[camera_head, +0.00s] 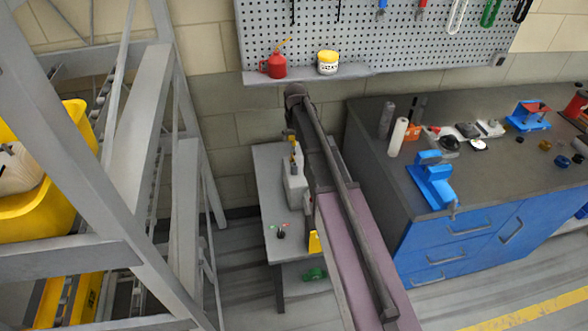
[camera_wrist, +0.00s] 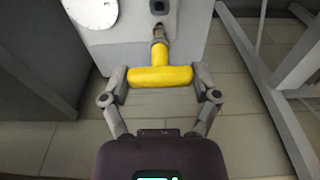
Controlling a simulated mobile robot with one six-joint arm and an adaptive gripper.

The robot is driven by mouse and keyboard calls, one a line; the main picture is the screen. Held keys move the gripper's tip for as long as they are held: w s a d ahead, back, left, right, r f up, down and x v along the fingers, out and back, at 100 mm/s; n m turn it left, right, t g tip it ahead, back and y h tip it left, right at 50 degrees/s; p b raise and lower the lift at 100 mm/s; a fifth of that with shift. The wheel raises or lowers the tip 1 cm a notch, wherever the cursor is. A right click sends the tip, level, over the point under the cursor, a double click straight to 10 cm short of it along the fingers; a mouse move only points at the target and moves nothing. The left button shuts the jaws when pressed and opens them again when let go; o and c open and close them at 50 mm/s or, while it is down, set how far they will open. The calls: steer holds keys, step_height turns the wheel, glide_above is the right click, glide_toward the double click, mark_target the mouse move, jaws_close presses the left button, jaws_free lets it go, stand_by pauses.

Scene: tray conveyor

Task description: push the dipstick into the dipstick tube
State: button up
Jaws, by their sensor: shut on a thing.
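In the wrist view the dipstick's yellow T-shaped handle (camera_wrist: 160,77) lies crosswise between the two fingers of my gripper (camera_wrist: 161,80), which are shut on its ends. Its short yellow stem points away from me to a grey collar (camera_wrist: 158,37), which looks like the mouth of the dipstick tube, by the pale grey housing (camera_wrist: 190,25). The stem lines up with the collar; I cannot tell how deep the dipstick sits. In the head view my arm hides most of this area, and a small yellow part shows by the grey block (camera_head: 296,188).
The block stands on a grey bench (camera_head: 268,160) with a small dark control (camera_head: 281,233). A blue workbench (camera_head: 460,245) stands close on the right, with a blue vise (camera_head: 434,180). A metal rack (camera_head: 150,85) stands on the left. A pegboard (camera_head: 350,40) hangs behind.

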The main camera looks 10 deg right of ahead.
mark_target(294, 145)
steer(key=shift+f, duration=0.2)
steer(key=shift+f+b, duration=1.8)
steer(key=shift+b, duration=0.2)
steer(key=shift+f+b, duration=2.8)
stand_by(1.2)
steer(key=o, duration=1)
steer(key=shift+c, duration=0.2)
steer(key=shift+r, duration=0.25)
step_height(294, 145, up, 9)
steer(key=p, duration=0.9)
steer(key=shift+p, duration=0.3)
